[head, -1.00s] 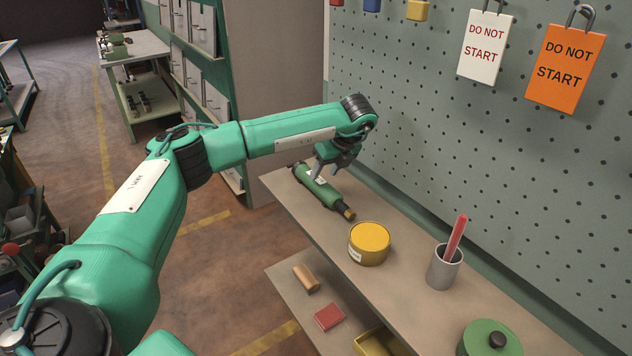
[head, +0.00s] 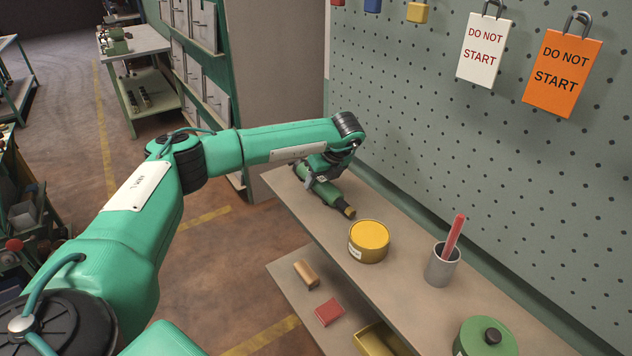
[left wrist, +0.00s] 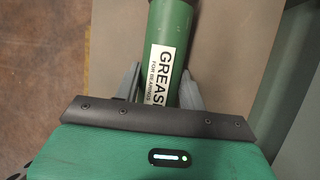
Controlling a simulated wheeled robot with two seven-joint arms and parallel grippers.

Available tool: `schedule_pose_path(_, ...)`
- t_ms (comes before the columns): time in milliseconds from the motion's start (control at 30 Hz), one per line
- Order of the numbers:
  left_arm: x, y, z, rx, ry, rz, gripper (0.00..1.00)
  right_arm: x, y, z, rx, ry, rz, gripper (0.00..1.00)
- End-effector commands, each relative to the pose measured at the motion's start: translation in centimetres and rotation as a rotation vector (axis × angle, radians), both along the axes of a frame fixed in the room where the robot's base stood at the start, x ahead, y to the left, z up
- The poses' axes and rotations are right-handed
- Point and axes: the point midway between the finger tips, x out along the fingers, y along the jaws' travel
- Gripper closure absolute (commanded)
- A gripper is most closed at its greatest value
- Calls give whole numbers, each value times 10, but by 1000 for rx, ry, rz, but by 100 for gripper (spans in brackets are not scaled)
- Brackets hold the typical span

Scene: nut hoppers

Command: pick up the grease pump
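The grease pump (head: 333,198) is a green cylinder with a dark and brass end, lying on the top shelf near its far end. In the left wrist view the pump (left wrist: 172,35) carries a white label with "GREASE" on it. My left gripper (head: 314,181) is down at the pump, its fingers on either side of the body. In the left wrist view the gripper (left wrist: 160,82) is open, with a gap between the left finger and the pump. The fingertips' exact depth is hard to tell. My right gripper is not in view.
A yellow tin (head: 369,240) stands on the shelf near the pump's brass end. A grey cup (head: 441,265) with a red stick and a green lidded pot (head: 485,338) stand closer. A pegboard (head: 450,140) rises behind. A lower shelf (head: 295,300) holds small items.

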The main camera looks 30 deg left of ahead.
Motion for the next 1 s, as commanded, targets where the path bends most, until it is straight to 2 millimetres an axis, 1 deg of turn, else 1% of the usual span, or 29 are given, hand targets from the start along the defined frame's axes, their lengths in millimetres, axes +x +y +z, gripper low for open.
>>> schedule_pose_path(33,0,0,0,0,0,0,73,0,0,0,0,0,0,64)
schedule_pose_path(167,0,0,0,0,0,0,98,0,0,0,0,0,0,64)
schedule_pose_path(200,0,0,1,0,-1,0,100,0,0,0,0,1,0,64)
schedule_pose_path(467,0,0,3,-1,-2,-1,100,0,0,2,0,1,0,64)
schedule_pose_path(567,1,0,8,-1,-2,0,100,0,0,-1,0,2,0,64)
schedule_pose_path(633,1,0,15,-1,-3,0,100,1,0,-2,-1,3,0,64)
schedule_pose_path(767,1,0,39,-2,-6,0,100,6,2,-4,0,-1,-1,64)
schedule_pose_path(867,1,0,65,-1,-7,1,100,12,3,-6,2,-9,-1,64)
schedule_pose_path(1000,1,-1,109,-2,-8,0,100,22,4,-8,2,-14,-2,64)
